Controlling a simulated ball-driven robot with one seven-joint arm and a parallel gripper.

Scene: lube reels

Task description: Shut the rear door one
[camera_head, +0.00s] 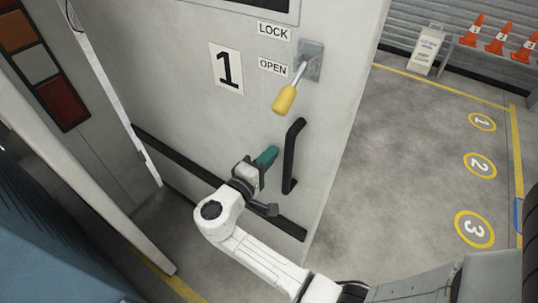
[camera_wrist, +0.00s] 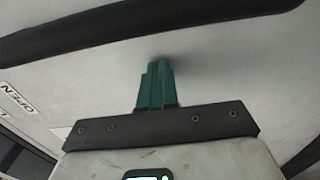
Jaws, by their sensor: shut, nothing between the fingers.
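The door marked 1 (camera_head: 190,110) is a pale grey panel that fills the middle of the head view and appears to stand open, its right edge free over the floor. A yellow-gripped lever (camera_head: 285,98) hangs down from a metal plate beside the OPEN label (camera_head: 272,67). A black vertical handle (camera_head: 293,155) is below it. My gripper (camera_head: 268,156) has teal fingers, shut and empty, just left of the handle. In the wrist view the fingers (camera_wrist: 157,85) point at the pale door face; I cannot tell if they touch it. A black bar crosses above them.
A black strip (camera_head: 180,168) runs along the lower door. A pale post (camera_head: 90,170) and a panel of coloured lights (camera_head: 38,65) are at left. Open floor (camera_head: 400,170) with numbered yellow circles lies right. Cones (camera_head: 497,40) and a sign (camera_head: 428,48) stand behind.

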